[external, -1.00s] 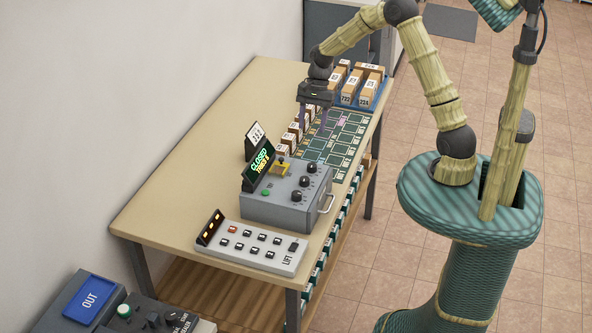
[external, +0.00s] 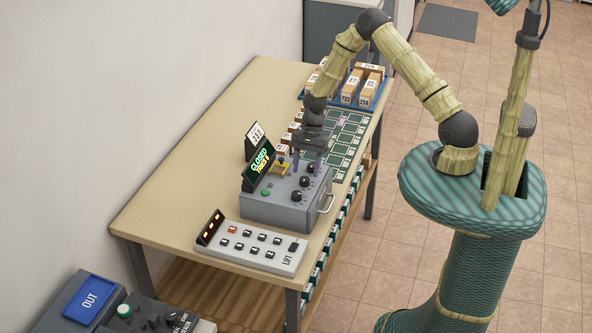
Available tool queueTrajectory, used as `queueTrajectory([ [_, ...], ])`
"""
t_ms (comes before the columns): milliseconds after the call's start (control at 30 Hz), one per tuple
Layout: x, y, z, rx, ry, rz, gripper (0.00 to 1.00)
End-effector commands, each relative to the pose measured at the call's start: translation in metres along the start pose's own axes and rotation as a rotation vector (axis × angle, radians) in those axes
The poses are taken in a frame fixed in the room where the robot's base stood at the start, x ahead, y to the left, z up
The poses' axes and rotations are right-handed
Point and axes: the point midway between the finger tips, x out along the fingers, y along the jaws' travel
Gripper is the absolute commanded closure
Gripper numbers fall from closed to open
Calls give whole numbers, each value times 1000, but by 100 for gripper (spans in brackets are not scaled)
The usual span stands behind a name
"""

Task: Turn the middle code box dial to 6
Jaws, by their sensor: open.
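The grey code box (external: 270,211) stands on the table with a row of three black dials on its top. The middle dial (external: 304,181) lies between the near dial (external: 297,195) and the far dial (external: 311,168). The number its pointer shows is too small to read. My gripper (external: 307,168) points down over the far part of the box, with its two fingers apart near the far dial. Nothing shows held in it. I cannot tell its exact height above the dials.
A green "CLOSED" display (external: 258,166) and a number card (external: 255,139) stand on the left. A yellow-based lever (external: 281,167) and green button (external: 265,193) are on the box. The LIFT panel (external: 252,248) is in front. A blue parcel tray (external: 345,101) stands behind.

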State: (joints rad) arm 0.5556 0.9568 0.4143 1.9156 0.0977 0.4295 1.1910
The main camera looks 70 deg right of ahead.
Motion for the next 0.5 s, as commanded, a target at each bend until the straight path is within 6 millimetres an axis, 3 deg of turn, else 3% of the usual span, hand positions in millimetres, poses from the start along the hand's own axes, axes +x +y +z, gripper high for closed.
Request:
queueTrajectory([
  [233, 25, 0, 0, 0, 0, 1, 48],
  [500, 30, 0, 0, 0, 1, 0, 48],
])
